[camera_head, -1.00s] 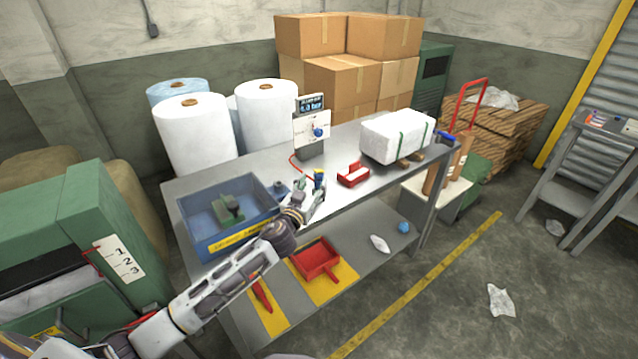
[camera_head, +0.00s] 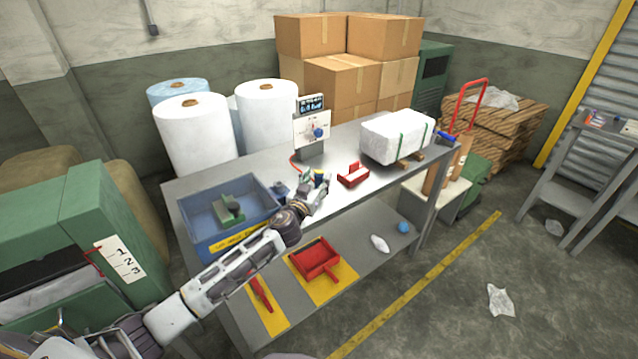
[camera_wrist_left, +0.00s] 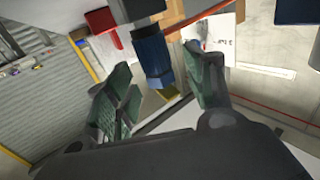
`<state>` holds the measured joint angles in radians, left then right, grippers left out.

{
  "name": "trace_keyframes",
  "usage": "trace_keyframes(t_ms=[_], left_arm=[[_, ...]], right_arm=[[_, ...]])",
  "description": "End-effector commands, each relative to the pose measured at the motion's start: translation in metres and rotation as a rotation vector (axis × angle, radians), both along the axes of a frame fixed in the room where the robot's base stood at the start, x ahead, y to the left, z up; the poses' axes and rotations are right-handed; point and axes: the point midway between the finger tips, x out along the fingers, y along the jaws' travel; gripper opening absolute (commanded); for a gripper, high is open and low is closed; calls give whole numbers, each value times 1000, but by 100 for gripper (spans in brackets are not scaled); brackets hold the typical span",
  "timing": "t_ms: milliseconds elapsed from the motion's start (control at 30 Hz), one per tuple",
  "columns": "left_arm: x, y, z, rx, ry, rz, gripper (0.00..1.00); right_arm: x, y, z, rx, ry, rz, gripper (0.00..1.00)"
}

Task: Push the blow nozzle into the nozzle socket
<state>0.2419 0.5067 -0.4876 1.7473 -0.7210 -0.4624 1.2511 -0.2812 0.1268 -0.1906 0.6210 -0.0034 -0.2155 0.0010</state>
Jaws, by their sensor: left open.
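The blow nozzle, a small blue and yellow piece (camera_head: 320,175), stands on the grey workbench near its front middle. In the left wrist view a blue cylinder with a yellow end (camera_wrist_left: 152,60) shows beyond and between my fingers, apart from the right finger. My left gripper (camera_head: 322,187) is right at the nozzle, on its front side, and its open green-padded fingers also show in the left wrist view (camera_wrist_left: 163,92). A small grey-blue block (camera_head: 280,188) beside the bin may be the nozzle socket; I cannot tell for sure. My right gripper is not in view.
A blue bin (camera_head: 190,213) stands left on the workbench. A gauge box (camera_head: 311,130) with an orange-red hose (camera_head: 294,162) stands behind. A red holder (camera_head: 352,175) and a white wrapped block (camera_head: 396,137) are to the right. A red dustpan (camera_head: 316,260) lies on the lower shelf.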

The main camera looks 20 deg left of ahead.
Motion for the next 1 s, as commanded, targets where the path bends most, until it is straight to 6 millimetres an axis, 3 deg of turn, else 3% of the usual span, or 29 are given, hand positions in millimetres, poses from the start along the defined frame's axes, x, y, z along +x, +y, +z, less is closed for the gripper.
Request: trace_keyframes(t_ms=[333, 533, 867, 1000], left_arm=[[21, -2, 0, -1, 1, 0, 53], [23, -2, 0, -2, 1, 0, 53], [23, -2, 0, -2, 1, 0, 53], [23, -2, 0, -1, 1, 0, 37]], right_arm=[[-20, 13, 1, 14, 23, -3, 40], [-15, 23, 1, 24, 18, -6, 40], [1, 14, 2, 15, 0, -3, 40], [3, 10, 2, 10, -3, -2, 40]])
